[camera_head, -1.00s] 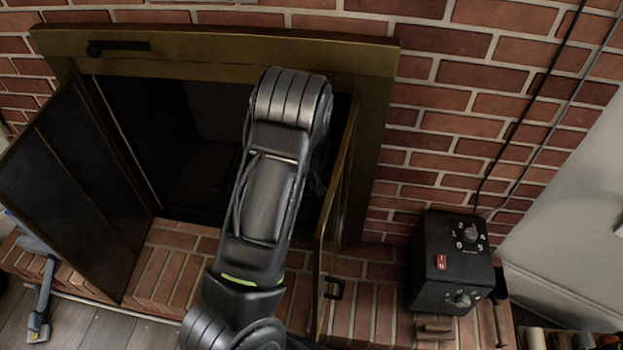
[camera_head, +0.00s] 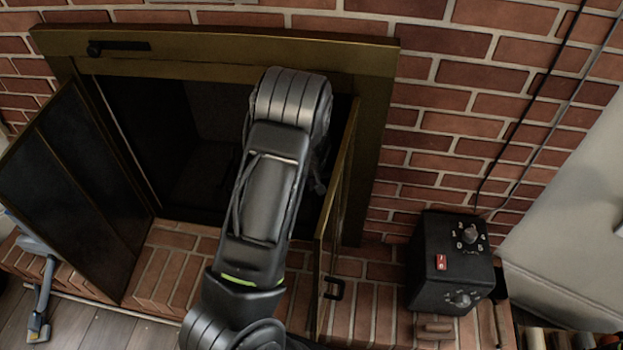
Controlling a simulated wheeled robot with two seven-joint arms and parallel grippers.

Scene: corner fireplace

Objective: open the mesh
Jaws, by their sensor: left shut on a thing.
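The fireplace opening (camera_head: 205,130) is dark inside its brass frame. A left folding door panel (camera_head: 65,180) stands swung out, and the right door panel (camera_head: 335,215) stands out nearly edge-on, with a dark handle. My left arm reaches up the middle and covers much of the opening. My left gripper (camera_head: 319,182) shows only as a small grey part behind the arm, just inside the right door. It is shut on the mesh, but the hold and the mesh itself are hard to make out in the dark. My right gripper is not in view.
A black control box (camera_head: 450,262) with knobs and a red switch stands right of the right door on the brick hearth (camera_head: 180,262). Cables run up the wall from it. A grey-blue object (camera_head: 40,295) stands at the lower left.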

